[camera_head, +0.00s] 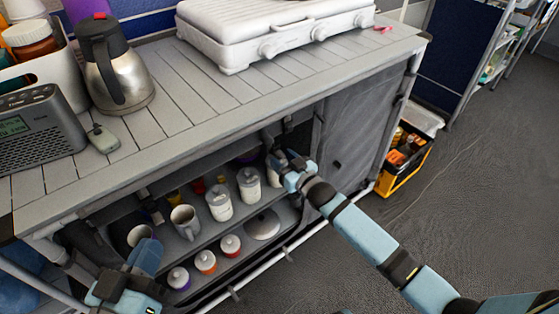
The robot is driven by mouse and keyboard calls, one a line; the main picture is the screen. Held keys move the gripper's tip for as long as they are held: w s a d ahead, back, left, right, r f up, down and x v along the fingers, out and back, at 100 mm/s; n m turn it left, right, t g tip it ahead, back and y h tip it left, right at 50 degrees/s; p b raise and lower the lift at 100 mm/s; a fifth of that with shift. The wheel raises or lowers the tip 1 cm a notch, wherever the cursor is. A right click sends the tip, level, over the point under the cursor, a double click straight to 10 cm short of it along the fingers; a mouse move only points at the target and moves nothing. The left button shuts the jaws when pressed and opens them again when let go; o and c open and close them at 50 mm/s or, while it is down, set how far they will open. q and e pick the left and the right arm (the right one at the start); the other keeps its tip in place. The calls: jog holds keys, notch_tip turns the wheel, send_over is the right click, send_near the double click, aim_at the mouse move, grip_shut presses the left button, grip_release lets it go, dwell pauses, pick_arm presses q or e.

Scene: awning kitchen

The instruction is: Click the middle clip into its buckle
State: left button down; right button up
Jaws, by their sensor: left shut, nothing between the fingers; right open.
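The middle clip and its buckle are too small and dark to make out with certainty. A dark strap-like piece (268,140) hangs under the counter's front edge, close to my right gripper. My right gripper (281,160) is open at this edge, in front of the upper shelf's right end; its fingertips are partly hidden by its own body, and I cannot tell whether it touches the strap. My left gripper (146,250) is shut and empty, low in front of the shelves at the left.
The slatted counter (205,100) holds a white grill (270,30), a steel jug (118,75) and a grey radio (42,130). White jars (219,203) and a mug (185,222) stand on the shelf below. A yellow-black crate (405,165) stands right; the floor (470,210) is clear.

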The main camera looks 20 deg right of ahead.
pick_arm(q)
jog(key=shift+f+g, duration=0.3)
jog(key=shift+f, duration=0.2)
pick_arm(e)
jog(key=shift+x, duration=0.95)
jog(key=shift+c, duration=0.2)
